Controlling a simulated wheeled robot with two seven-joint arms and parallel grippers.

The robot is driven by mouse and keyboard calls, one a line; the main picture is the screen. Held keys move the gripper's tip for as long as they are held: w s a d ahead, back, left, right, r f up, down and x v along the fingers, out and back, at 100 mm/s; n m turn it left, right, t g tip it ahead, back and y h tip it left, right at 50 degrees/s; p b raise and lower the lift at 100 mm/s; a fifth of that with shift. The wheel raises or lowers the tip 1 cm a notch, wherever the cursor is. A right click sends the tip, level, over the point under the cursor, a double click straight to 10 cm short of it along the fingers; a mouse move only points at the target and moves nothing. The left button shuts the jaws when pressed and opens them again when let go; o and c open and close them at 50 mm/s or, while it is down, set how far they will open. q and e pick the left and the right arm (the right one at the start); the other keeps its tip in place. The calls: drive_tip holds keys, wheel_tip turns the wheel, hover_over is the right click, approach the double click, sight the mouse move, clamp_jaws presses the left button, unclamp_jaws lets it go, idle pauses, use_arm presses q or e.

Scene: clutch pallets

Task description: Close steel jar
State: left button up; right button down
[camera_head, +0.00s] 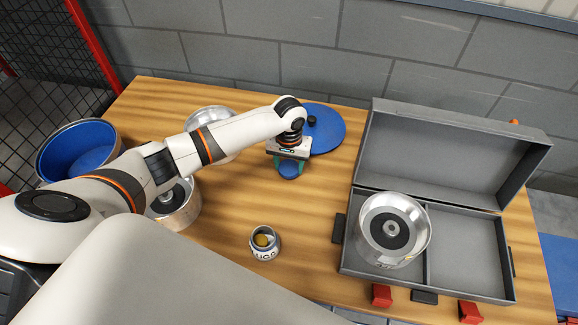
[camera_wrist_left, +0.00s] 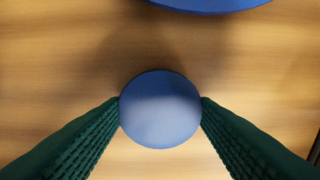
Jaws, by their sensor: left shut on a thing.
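The steel jar (camera_head: 265,245) stands upright and open on the wooden table, with dark lettering on its side and something yellow inside. A small round blue lid (camera_head: 288,171) is at my left gripper (camera_head: 289,166), behind and slightly right of the jar. In the left wrist view, the two green fingers of the left gripper (camera_wrist_left: 160,108) touch opposite sides of the blue lid (camera_wrist_left: 160,120), shut on it. I cannot tell how high the lid is above the table. My right gripper is not in view.
A large blue disc with a black knob (camera_head: 328,133) lies behind the gripper. An open grey case (camera_head: 465,250) at right holds a metal clutch part (camera_head: 368,226). A blue bowl (camera_head: 65,140) and metal parts stand left. The table between lid and jar is clear.

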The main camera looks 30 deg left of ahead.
sight(289, 167)
use_arm(q)
wheel_tip(289, 167, up, 9)
drive_tip(key=b, duration=0.1)
idle(0.4)
drive_tip(key=s+d+r+m+b, duration=0.1)
drive_tip(key=s+d+r, duration=0.1)
drive_tip(key=s, duration=0.5)
drive_tip(key=s+d+r+m+b, duration=0.1)
drive_tip(key=s+d+r+m, duration=0.1)
drive_tip(key=s, duration=0.5)
drive_tip(key=shift+s+d+r+b, duration=0.15)
drive_tip(key=shift+d+r+b, duration=0.2)
drive_tip(key=shift+d+r, duration=0.65)
